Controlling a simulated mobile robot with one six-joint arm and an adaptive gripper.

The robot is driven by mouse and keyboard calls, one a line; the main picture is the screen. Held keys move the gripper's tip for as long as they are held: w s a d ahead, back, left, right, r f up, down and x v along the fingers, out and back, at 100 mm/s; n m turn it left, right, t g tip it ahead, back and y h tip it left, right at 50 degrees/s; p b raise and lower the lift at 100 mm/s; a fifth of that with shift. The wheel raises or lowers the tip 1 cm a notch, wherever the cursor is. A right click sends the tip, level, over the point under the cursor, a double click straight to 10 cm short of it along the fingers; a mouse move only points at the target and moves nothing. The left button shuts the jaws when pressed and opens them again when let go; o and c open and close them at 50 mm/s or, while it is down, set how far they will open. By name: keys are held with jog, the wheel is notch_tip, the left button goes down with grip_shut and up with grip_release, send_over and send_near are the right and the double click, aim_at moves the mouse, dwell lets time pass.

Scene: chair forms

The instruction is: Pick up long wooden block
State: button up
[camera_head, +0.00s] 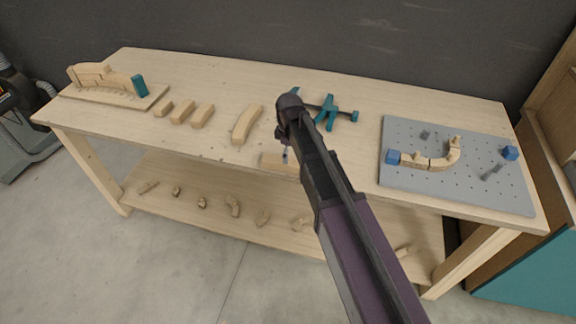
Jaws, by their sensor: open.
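A pale, straight wooden block (272,161) lies at the front edge of the workbench, near the middle, and looks like the long one. Its right end is hidden behind my arm. My gripper (286,154) is just over this block, pointing down at it. The gripper is open, mostly hidden by my own arm, and small in this view. I cannot tell whether its fingers are around the block or above it.
A curved block (247,124) and several short blocks (182,111) lie to the left. A curved form (108,80) with a teal end stands far left. A grey pegboard (400,131) holds a bent wooden piece (440,160).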

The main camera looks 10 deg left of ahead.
jog(key=shift+a+f+b, duration=0.2)
jog(key=shift+f+b, duration=2.25)
jog(key=shift+f, duration=0.15)
jog(key=c, duration=1.3)
jog(key=shift+r, duration=0.2)
notch_tip(320, 180, up, 3)
jog(key=p, duration=0.3)
jog(key=shift+f, duration=0.1)
jog(key=s+d, duration=0.2)
jog(key=s, duration=0.2)
jog(key=s+d+r+p, duration=0.1)
jog(key=s+d, duration=0.2)
jog(key=s, duration=0.2)
jog(key=s+d+r+p, duration=0.1)
jog(key=s+d, duration=0.1)
jog(key=s, duration=0.3)
jog(key=shift+s+d, duration=0.1)
jog(key=shift+d, duration=0.1)
